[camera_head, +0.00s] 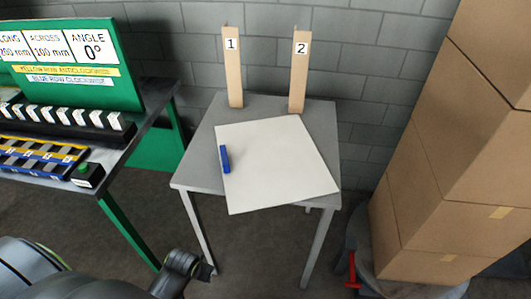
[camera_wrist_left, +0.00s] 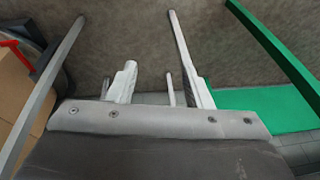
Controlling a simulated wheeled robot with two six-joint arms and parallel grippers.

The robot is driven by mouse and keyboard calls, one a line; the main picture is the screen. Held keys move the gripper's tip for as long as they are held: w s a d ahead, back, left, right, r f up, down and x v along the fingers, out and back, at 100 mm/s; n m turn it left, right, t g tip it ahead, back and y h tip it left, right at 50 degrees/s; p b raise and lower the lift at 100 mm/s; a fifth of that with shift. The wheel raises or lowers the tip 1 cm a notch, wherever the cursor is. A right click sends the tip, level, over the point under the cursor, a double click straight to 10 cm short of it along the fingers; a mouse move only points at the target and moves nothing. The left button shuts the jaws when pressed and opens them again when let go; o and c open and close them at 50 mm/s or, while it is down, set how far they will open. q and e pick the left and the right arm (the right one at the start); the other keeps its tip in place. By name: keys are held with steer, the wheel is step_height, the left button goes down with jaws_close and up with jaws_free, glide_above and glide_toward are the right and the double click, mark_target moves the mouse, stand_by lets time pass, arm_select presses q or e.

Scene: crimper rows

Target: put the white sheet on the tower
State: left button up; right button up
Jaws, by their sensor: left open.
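The white sheet (camera_head: 277,165) lies flat on the small grey table (camera_head: 205,165), turned a little and reaching past its front edge. A small blue block or handle (camera_head: 225,159) sits at the sheet's left edge. My left gripper (camera_wrist_left: 160,85) is open and empty in the left wrist view, with floor and table legs beyond its fingers. In the head view my left arm shows low at the left, below and apart from the sheet. My right gripper is out of view. Nothing is labelled as the tower; a tall stack of cardboard boxes (camera_head: 440,200) stands at the right.
Two upright brown posts, numbered 1 (camera_head: 233,75) and 2 (camera_head: 299,80), stand at the table's back. A bench at the left holds a green sign board (camera_head: 110,85), a row of white blocks (camera_head: 65,115) and a blue-yellow rack (camera_head: 40,158). Floor shows between bench and table.

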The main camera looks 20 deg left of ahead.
arm_select(q)
steer(key=w+r, duration=0.4)
steer(key=r, duration=0.5)
steer(key=n+y+p, duration=0.1)
steer(key=n, duration=0.5)
glide_toward(224, 155)
steer(key=shift+t, duration=0.4)
steer(key=x, duration=0.5)
steer(key=shift+s+a+f+p, duration=0.2)
steer(key=shift+s+f+p, duration=0.05)
steer(key=shift+s+p, duration=0.15)
steer(key=shift+w+f, duration=0.25)
steer(key=shift+f, duration=0.2)
steer(key=shift+p+x, duration=0.55)
steer(key=shift+x, duration=1.6)
steer(key=shift+f, duration=0.1)
jaws_close()
